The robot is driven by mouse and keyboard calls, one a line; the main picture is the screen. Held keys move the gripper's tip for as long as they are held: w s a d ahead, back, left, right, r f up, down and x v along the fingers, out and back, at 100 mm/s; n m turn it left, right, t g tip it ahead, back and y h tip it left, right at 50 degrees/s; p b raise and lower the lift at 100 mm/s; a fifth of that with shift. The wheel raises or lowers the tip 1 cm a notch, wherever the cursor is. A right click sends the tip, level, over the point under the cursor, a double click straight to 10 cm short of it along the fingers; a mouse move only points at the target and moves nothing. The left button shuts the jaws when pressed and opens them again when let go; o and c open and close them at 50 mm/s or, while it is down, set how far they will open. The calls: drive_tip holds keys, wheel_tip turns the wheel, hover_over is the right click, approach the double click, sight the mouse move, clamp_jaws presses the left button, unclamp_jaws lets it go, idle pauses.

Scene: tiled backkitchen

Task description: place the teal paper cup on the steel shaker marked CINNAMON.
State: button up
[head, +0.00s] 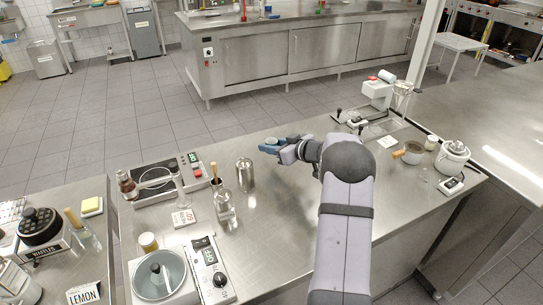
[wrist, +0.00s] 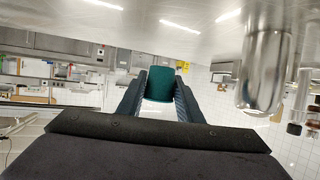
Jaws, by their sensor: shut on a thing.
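The teal paper cup (wrist: 160,84) is between my gripper's fingers (wrist: 160,98) in the wrist view, and the fingers are shut on it. In the head view my gripper (head: 271,147) is above the counter, with a small part of the cup (head: 271,141) showing. A plain steel shaker (head: 246,175) stands upright on the counter, left of and nearer than my gripper. It also shows in the wrist view (wrist: 265,75), at the right, apart from the cup. That view is upside down. No CINNAMON marking can be read on the shaker.
The steel counter (head: 275,220) right of the shaker is clear.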

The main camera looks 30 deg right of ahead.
drive_tip(key=shift+r, duration=2.15)
